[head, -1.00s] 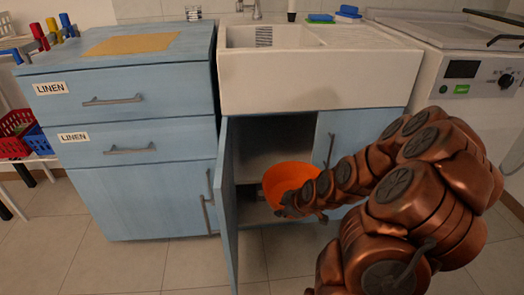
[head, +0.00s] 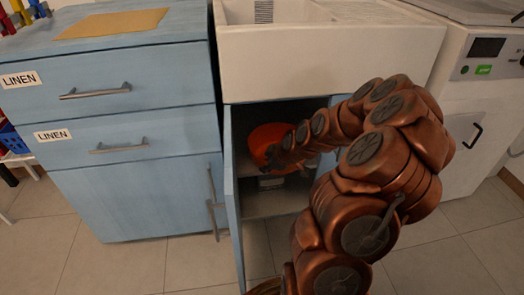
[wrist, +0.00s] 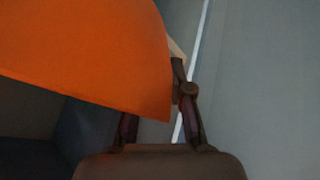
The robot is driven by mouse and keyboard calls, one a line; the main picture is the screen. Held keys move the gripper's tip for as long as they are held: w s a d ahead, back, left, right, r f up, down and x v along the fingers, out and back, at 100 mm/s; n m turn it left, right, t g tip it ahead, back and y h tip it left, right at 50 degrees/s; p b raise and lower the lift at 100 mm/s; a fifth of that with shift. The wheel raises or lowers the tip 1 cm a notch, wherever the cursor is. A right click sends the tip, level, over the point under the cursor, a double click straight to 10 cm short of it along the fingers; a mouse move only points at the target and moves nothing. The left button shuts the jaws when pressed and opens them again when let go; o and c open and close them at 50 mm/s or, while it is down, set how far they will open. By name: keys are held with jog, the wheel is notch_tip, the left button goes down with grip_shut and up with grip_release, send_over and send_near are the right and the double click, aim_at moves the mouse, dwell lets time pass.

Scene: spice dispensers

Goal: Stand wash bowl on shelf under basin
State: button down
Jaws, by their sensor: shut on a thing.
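The orange wash bowl (head: 268,138) is inside the open cupboard under the white basin (head: 330,65), partly hidden by my arm. Its orange wall (wrist: 90,55) fills the upper left of the wrist view. My gripper (head: 272,162) is shut on the bowl's near edge; the fingers show at the bowl's edge in the wrist view (wrist: 180,100). The cupboard shelf (head: 275,204) shows below the bowl. I cannot tell whether the bowl touches a surface.
The left cupboard door (head: 233,200) stands open close to the left of my arm. A blue drawer unit (head: 130,180) marked LINEN stands left of it. A white appliance (head: 470,130) stands at the right. A small grey thing (head: 270,182) is below the bowl.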

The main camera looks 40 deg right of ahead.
jog(key=b, duration=0.2)
send_near(258, 152)
jog(key=a+f, duration=0.1)
jog(key=w+a+f, duration=0.1)
jog(key=f, duration=0.1)
jog(key=shift+f, duration=0.1)
jog(key=shift+w+d+f+b, duration=0.1)
jog(key=shift+w+d+b, duration=0.2)
jog(key=shift+w, duration=0.4)
jog(key=shift+w+d+b, duration=0.3)
jog(key=shift+w+d, duration=0.05)
jog(key=shift+w, duration=0.35)
jog(key=shift+f+b, duration=0.5)
jog(key=shift+f, duration=0.2)
jog(key=shift+f, duration=0.15)
jog(key=c, duration=1)
grip_release()
jog(key=shift+c, duration=0.2)
